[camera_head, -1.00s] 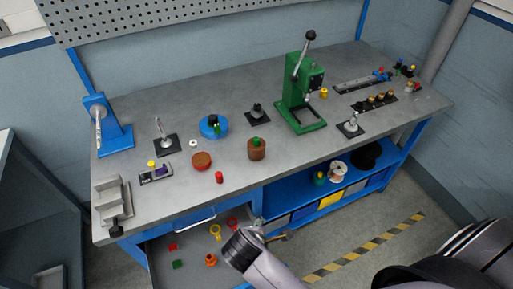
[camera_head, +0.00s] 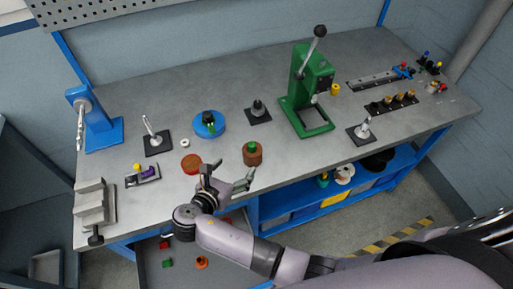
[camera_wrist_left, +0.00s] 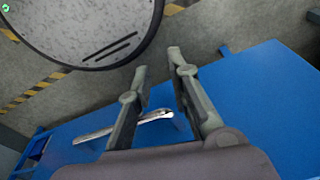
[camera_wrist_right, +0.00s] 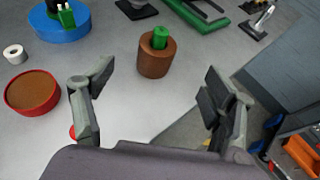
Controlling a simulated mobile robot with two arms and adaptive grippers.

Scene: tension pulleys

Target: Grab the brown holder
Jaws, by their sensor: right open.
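The brown holder (camera_head: 253,156) is a short upright brown cylinder near the front edge of the grey bench, with a green piece sticking up from its top. In the right wrist view the brown holder (camera_wrist_right: 156,62) stands ahead, between the lines of the two fingers and beyond their tips. My right gripper (camera_head: 229,178) is open and empty, just in front and to the left of the holder, apart from it. My left gripper (camera_wrist_left: 158,66) is open and empty in its own wrist view, with a blue panel behind it; it is not in the head view.
A red-rimmed brown dish (camera_wrist_right: 33,92) lies left of the holder, and a blue round base (camera_head: 208,124) stands behind. A green press (camera_head: 307,92) stands to the back right. An open drawer (camera_head: 150,268) with small parts lies below the bench front.

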